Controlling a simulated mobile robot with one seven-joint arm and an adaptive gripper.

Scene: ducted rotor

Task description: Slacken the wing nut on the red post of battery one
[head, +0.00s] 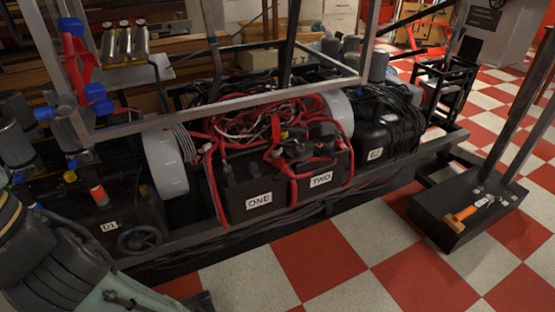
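Battery one (240,193) is a black box with a white label reading ONE, in the middle of the head view. Red cables and a red strap run over and down it. Its red post and wing nut are too small and too buried among the cables to make out. Battery two (335,165), labelled TWO, stands against its right side. My arm comes in at the lower left, and what seems to be my gripper (198,302) is at the bottom edge, in front of and apart from battery one. Its fingers cannot be made out.
A metal frame rail crosses above the batteries. A black tank (125,205) labelled D1 with a handwheel is left, another black tank (390,130) right. A black stand base (455,228) holds an orange-handled tool (466,212). The checkered floor (330,260) in front is clear.

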